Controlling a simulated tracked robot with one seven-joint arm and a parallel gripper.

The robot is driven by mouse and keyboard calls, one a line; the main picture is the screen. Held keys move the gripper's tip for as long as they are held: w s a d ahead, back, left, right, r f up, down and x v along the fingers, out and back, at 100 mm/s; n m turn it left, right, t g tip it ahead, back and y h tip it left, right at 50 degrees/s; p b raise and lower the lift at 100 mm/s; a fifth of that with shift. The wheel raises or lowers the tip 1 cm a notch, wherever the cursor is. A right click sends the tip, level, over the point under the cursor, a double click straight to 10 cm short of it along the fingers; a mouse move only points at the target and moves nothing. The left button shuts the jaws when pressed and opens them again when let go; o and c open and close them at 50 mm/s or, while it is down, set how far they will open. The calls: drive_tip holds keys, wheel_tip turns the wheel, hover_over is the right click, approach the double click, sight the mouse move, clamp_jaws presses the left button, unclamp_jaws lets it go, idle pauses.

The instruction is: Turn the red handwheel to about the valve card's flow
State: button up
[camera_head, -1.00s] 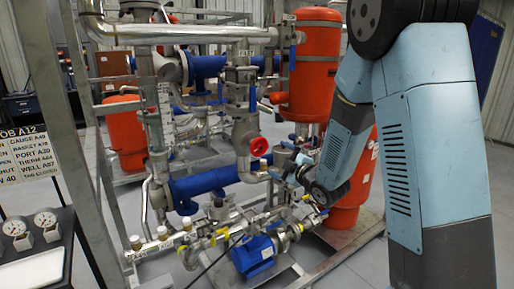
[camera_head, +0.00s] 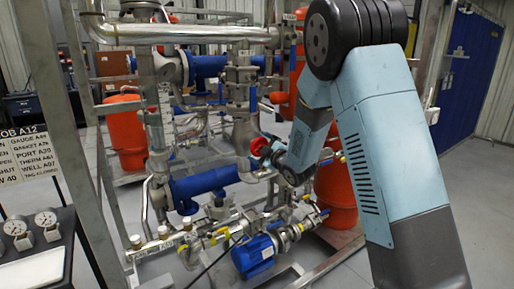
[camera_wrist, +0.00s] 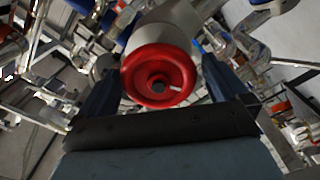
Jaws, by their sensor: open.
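The red handwheel (camera_head: 260,147) sits on a pipe of the skid, left of the end of my arm. In the wrist view the handwheel (camera_wrist: 158,76) faces the camera, with a dark hub and a small pale mark on the right of its face. My gripper (camera_wrist: 160,82) is open, with one dark finger on each side of the wheel. I cannot tell whether the fingers touch its rim. In the head view my gripper (camera_head: 270,150) is at the wheel and partly covers it. A white card (camera_head: 25,158) at the left edge is cut off; one line ends in "W 40".
Grey frame posts (camera_head: 75,130) stand at the left. Below the wheel are a blue pump motor (camera_head: 253,256) and several pipes. A red tank (camera_head: 336,190) stands behind my arm. A gauge panel (camera_head: 35,245) is at lower left. Open floor lies at the right.

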drive_tip(key=shift+x, duration=0.9)
drive_tip(key=shift+s+f, duration=0.1)
drive_tip(key=c, duration=0.9)
